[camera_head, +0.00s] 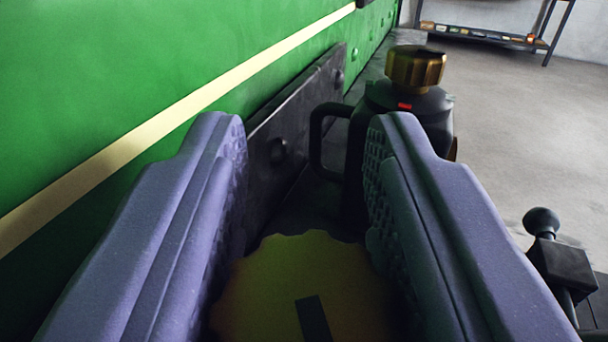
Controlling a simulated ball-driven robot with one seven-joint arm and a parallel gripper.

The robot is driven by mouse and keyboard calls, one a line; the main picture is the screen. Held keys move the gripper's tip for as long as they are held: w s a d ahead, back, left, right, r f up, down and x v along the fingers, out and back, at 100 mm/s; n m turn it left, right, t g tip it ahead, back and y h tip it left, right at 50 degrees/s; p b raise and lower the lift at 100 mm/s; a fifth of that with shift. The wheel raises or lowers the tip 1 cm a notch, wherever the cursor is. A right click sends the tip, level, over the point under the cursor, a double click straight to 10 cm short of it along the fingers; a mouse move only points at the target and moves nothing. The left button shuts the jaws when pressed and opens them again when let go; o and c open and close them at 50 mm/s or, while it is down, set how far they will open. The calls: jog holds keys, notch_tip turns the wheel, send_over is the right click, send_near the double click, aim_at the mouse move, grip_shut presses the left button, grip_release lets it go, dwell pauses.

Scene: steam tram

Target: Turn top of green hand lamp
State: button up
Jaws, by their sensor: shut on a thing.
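My gripper (308,180) reaches in from the bottom of the view, with one purple finger on each side. Between the fingers, low in the picture, is a round yellow-brass top (265,280) with a scalloped edge and a dark bar mark on its face. The fingers are shut on this top, though the contact points are partly hidden by the fingers. The lamp body below the top is hidden, so its colour marking cannot be seen.
Just beyond the right finger stands another dark hand lamp (425,105) with a brass cap, a side handle and a red mark. A green wall (120,80) with a cream stripe runs along the left. A black ball-ended lever (541,222) is at right. Open grey floor (510,140) lies beyond.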

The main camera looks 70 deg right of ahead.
jog(key=o, duration=1)
jog(key=shift+c, duration=0.2)
jog(key=p+v, duration=0.1)
jog(key=v, duration=0.6)
jog(key=shift+a+p, duration=0.35)
jog(key=shift+p, duration=0.05)
